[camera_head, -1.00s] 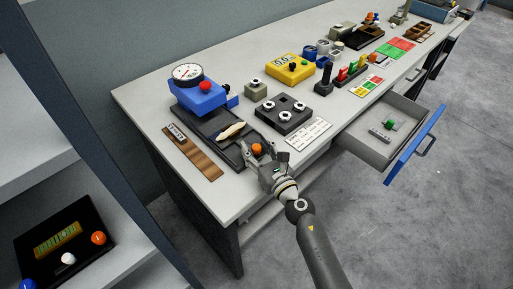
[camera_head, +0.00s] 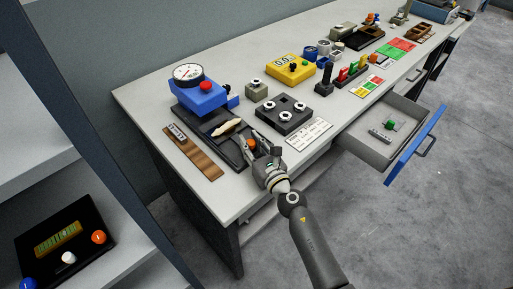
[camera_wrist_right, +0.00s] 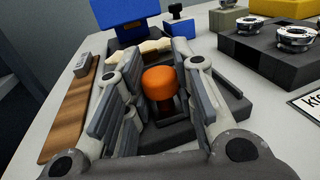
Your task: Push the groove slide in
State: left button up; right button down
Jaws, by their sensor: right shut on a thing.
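The groove slide is a dark piece with an orange knob (camera_head: 251,144), on the near end of a long black track (camera_head: 226,147) on the bench. A blue device (camera_head: 199,95) with a round dial stands at the track's far end. A cream fibre tuft (camera_head: 228,127) lies on the track between the knob and the device. My right gripper (camera_head: 259,147) is shut on the orange knob, which also shows between its fingers in the right wrist view (camera_wrist_right: 160,83). The fingers hide part of the slide. My left gripper is not in view.
A brown wooden strip (camera_head: 197,155) lies left of the track. A black block with silver knobs (camera_head: 285,114) and a white printed card (camera_head: 308,133) are to the right. An open drawer (camera_head: 372,150) juts out at the bench's right front.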

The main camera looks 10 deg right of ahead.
jog(key=shift+w+a+f, duration=0.1)
jog(key=shift+w+a, duration=0.35)
jog(key=shift+w, duration=0.15)
jog(key=c, duration=1.2)
grip_release()
jog(key=shift+s+d, duration=0.1)
jog(key=shift+s, duration=0.05)
jog(key=v, duration=1.1)
jog(key=shift+s+d, duration=0.1)
jog(key=shift+s, duration=0.3)
